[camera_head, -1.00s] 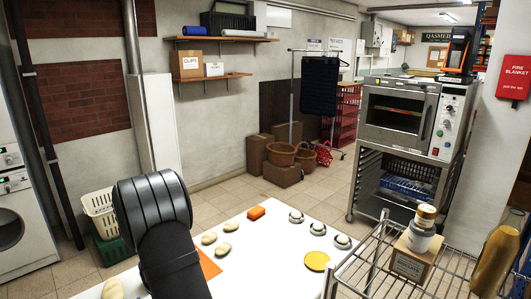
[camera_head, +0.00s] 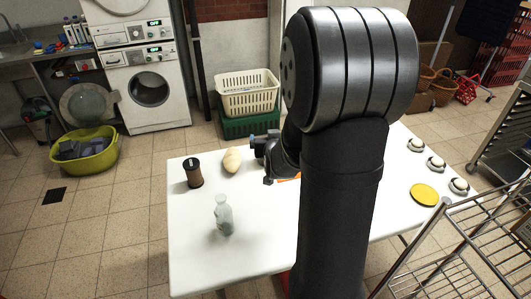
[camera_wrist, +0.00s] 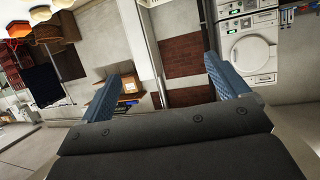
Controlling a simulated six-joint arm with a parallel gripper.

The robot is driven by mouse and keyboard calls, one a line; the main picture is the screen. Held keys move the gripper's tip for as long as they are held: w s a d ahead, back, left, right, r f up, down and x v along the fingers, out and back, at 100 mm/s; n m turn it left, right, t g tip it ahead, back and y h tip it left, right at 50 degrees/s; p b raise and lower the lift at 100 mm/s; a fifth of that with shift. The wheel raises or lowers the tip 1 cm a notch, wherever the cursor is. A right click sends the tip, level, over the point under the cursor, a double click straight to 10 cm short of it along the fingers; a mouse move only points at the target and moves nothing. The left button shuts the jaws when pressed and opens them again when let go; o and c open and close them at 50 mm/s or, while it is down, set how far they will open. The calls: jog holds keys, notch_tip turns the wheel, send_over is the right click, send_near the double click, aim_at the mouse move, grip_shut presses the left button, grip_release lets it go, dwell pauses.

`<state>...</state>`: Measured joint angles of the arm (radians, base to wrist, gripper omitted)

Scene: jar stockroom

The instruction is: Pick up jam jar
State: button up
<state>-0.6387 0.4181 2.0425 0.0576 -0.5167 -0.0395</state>
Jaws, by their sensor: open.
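No thing in the current views is clearly a jam jar. A dark cylinder with a brown top (camera_head: 193,172) stands upright on the white table (camera_head: 245,255) at its far left; I cannot tell what it is. A clear glass bottle (camera_head: 223,215) stands in front of it, to the right. My gripper (camera_head: 262,162) is over the table, just right of a pale bread roll (camera_head: 232,160), and partly hidden by my arm. In the wrist view my gripper (camera_wrist: 165,85) has its two blue fingers wide apart with nothing between them.
Several dark-and-white round items and a yellow disc (camera_head: 424,194) lie on the table's right part. A wire rack (camera_head: 470,245) stands at the right. A cream basket (camera_head: 247,92) on a green crate is behind the table. The table's front left is clear.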

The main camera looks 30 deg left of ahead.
jog(key=w+a+r+n+g+h, duration=0.1)
jog(key=w+a+n+g+h, duration=0.35)
jog(key=w+n, duration=0.2)
jog(key=w+a+r+n+g+h, duration=0.1)
jog(key=w+a+n+g+h, duration=0.4)
jog(key=w, duration=0.3)
jog(key=shift+n+g+y, duration=0.55)
jog(key=shift+g+y, duration=0.1)
jog(key=shift+y, duration=0.1)
notch_tip(320, 180, down, 16)
jog(key=shift+w+f, duration=0.15)
jog(key=shift+f, duration=0.05)
jog(key=shift+w+a+f, duration=0.1)
jog(key=shift+a+f, duration=0.1)
jog(key=shift+f, duration=1.25)
jog(key=shift+w+a+f, duration=0.1)
jog(key=shift+a+f, duration=0.05)
jog(key=shift+f, duration=1.25)
jog(key=shift+r, duration=0.1)
jog(key=c, duration=1.5)
